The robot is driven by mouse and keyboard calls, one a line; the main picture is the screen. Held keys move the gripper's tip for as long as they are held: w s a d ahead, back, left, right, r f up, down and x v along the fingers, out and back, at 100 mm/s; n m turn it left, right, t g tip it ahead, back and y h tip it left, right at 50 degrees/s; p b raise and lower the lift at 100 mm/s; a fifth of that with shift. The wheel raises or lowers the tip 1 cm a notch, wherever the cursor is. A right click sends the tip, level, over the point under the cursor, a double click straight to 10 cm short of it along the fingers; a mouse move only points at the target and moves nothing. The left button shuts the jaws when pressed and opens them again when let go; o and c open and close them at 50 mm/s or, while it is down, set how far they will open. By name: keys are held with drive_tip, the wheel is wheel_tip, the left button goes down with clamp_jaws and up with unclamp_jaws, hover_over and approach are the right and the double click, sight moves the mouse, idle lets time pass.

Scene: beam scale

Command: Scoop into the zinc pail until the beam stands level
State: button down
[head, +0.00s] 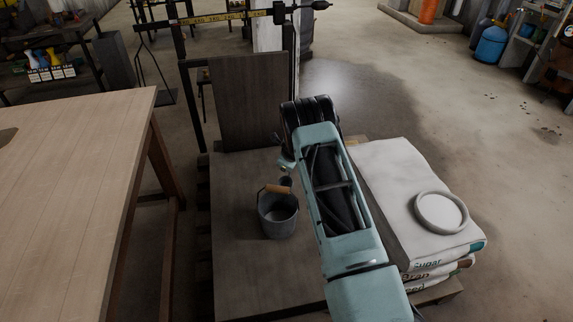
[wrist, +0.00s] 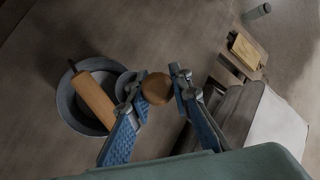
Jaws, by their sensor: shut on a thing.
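The zinc pail (head: 277,215) stands upright on the dark scale platform (head: 240,275), its wooden grip lying across the rim. In the wrist view the pail (wrist: 72,112) is at the left. My gripper (wrist: 156,86) is shut on the round wooden end of a scoop handle (wrist: 156,89). A grey rounded part, likely the scoop's bowl (wrist: 124,82), shows beside the pail's rim, partly behind a finger; I cannot tell whether it holds anything. In the head view my arm hides most of the gripper. The beam (head: 215,17) is at the top; I cannot tell if it is level.
Stacked sacks (head: 390,180) lie right of the platform, with a round white dish (head: 442,212) on top. A wooden table (head: 70,190) stands at the left. The scale's upright back board (head: 248,100) is behind the pail. The platform's front left is clear.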

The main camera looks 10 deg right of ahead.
drive_tip(key=shift+r+p, duration=2.3)
drive_tip(key=shift+r, duration=1.3)
drive_tip(key=shift+r+p, duration=0.15)
drive_tip(key=shift+p, duration=0.3)
drive_tip(key=shift+g+y+p, duration=0.3)
drive_tip(key=shift+p, duration=0.35)
drive_tip(key=shift+w+f+m+g+y+b, duration=0.1)
drive_tip(key=shift+f+m+g+y+b, duration=0.2)
drive_tip(key=shift+f+g+y+b, duration=0.15)
drive_tip(key=g+y+b, duration=0.1)
drive_tip(key=b, duration=0.3)
drive_tip(key=shift+m+g+y+b, duration=0.35)
drive_tip(key=shift+g+b, duration=0.1)
drive_tip(key=shift+b, duration=0.65)
drive_tip(key=shift+r, duration=0.25)
